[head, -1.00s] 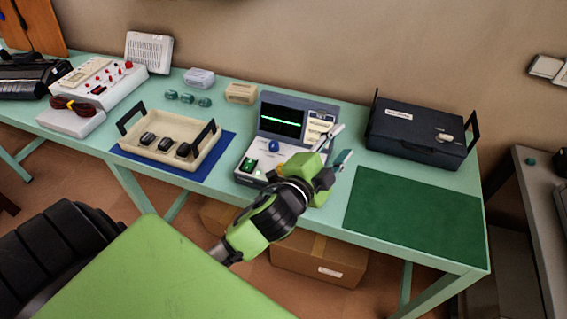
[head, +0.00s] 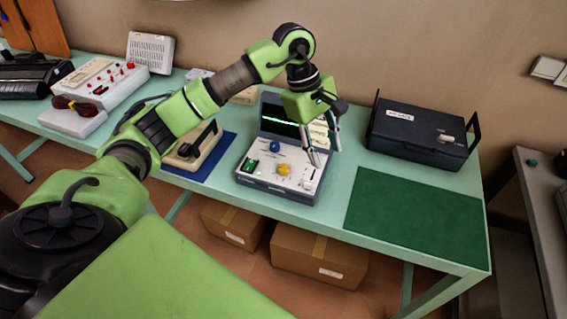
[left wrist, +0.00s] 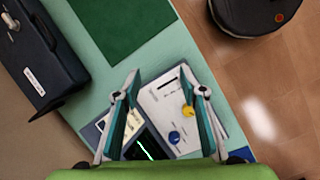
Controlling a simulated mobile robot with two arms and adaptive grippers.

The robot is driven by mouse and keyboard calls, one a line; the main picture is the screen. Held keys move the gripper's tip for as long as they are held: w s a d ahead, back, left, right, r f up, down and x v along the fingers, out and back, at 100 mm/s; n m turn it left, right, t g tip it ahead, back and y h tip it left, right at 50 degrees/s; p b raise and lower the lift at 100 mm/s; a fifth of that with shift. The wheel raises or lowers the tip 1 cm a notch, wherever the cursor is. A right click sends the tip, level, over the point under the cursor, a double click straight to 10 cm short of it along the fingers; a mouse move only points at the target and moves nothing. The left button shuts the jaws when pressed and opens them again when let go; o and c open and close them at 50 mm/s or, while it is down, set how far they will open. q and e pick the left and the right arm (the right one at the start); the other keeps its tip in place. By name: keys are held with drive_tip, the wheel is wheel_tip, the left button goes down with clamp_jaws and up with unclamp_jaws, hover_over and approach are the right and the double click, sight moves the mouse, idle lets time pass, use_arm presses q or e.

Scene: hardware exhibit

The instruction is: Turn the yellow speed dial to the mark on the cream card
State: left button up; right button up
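The grey console (head: 257,184) stands on the bench with a dark screen showing a green trace. The yellow speed dial (head: 283,169) is on its front panel, below the blue knob (head: 274,146). The cream card (head: 318,129) is beside the screen, partly hidden by my gripper. My left gripper (head: 327,157) hangs above the console's right side, fingers pointing down, apart and empty. In the left wrist view the yellow dial (left wrist: 188,111) and blue knob (left wrist: 174,137) show between the spread fingers, nearer the right one, with no visible contact. My right gripper is out of view.
A dark case (head: 415,138) stands at the back right, with a green mat (head: 412,222) in front of it. Cardboard boxes (head: 318,258) are under the bench.

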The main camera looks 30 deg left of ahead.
sight(283, 167)
use_arm(q)
drive_tip(key=s+a+r+y, duration=0.15)
drive_tip(key=a+y, duration=0.25)
drive_tip(key=a, duration=0.7)
drive_tip(key=shift+g, duration=0.4)
drive_tip(key=f+p, duration=0.1)
drive_tip(key=f, duration=0.3)
drive_tip(key=f+p, duration=0.1)
drive_tip(key=f, duration=0.3)
drive_tip(key=f+p, duration=0.1)
drive_tip(key=f, duration=0.3)
drive_tip(key=shift+w+d+f, duration=0.15)
drive_tip(key=shift+w+f, duration=0.1)
drive_tip(key=shift+f, duration=0.1)
clamp_jaws()
